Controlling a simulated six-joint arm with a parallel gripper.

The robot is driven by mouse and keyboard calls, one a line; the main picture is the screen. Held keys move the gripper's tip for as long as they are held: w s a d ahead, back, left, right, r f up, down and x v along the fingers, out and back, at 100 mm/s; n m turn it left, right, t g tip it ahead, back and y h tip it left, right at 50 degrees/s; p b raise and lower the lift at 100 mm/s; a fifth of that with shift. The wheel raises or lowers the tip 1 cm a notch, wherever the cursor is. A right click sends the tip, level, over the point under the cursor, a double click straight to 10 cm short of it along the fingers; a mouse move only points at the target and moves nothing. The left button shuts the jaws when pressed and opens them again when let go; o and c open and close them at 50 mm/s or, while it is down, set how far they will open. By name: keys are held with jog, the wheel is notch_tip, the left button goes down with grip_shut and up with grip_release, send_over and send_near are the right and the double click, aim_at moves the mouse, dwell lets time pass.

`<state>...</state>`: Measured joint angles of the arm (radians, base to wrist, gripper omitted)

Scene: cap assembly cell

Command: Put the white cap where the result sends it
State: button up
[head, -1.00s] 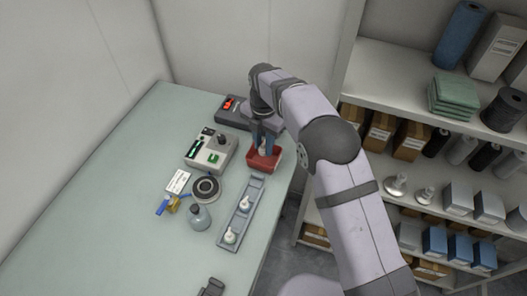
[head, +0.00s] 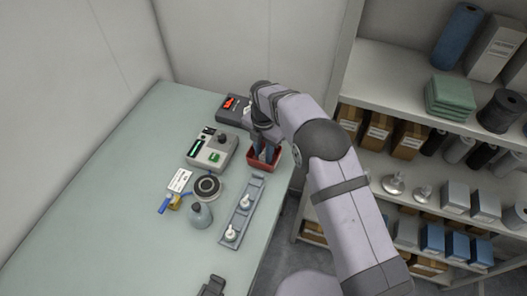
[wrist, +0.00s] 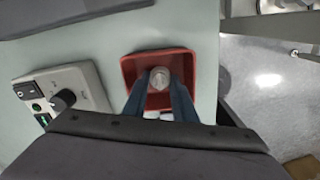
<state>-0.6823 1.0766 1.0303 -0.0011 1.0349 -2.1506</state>
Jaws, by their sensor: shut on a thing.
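My gripper (wrist: 160,92) is shut on a pale, whitish cap (wrist: 159,77) in the wrist view. The cap sits between the blue fingertips, over the inside of a red bin (wrist: 131,68). In the head view, my gripper (head: 265,152) points down with its fingers at the red bin (head: 263,170), and the cap is hidden there. Whether the cap touches the bin floor I cannot tell. A tester with a green display (head: 222,147) stands left of the bin, and its switch and knob show in the wrist view (wrist: 75,78).
A grey rail (head: 251,192) near the bin holds two white pump-like caps. The left table is clear.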

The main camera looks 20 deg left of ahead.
jog(key=shift+f, duration=0.3)
jog(key=o, duration=0.7)
jog(key=shift+r, duration=0.1)
jog(key=shift+r, duration=0.3)
notch_tip(320, 180, up, 12)
jog(key=b, duration=0.3)
jog(key=shift+b, duration=0.35)
